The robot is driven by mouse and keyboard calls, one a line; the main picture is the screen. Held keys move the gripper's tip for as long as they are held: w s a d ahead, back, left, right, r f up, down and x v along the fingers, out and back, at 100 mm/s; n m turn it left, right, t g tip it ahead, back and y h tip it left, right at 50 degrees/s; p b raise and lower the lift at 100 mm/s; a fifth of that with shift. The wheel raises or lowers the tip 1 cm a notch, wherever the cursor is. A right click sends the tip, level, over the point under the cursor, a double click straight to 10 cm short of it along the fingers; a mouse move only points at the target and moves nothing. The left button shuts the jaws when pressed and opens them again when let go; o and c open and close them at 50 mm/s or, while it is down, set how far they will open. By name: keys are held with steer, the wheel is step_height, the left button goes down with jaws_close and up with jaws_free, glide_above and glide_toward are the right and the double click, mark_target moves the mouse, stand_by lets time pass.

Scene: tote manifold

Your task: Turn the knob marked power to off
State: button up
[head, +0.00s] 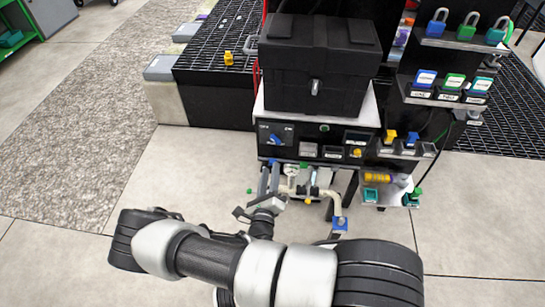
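A black control panel (318,142) faces me below a black case. A blue knob (276,140) sits at its left end with small white markings around it. The lettering is too small to read, so I cannot tell which knob is marked power. My gripper (269,172) is in front of and below the panel, pointing up toward it. Its two grey fingers stand apart below the blue knob, with no object clearly between them. They do not appear to touch the knob.
The black case (320,62) stands on top of the panel unit. Pale pipes and valves (322,192) are close to the right of my gripper. Padlocks (466,27) and labelled blocks (450,82) fill a rack at right. The floor (150,180) at left is clear.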

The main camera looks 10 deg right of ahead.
steer(key=shift+v, duration=2.6)
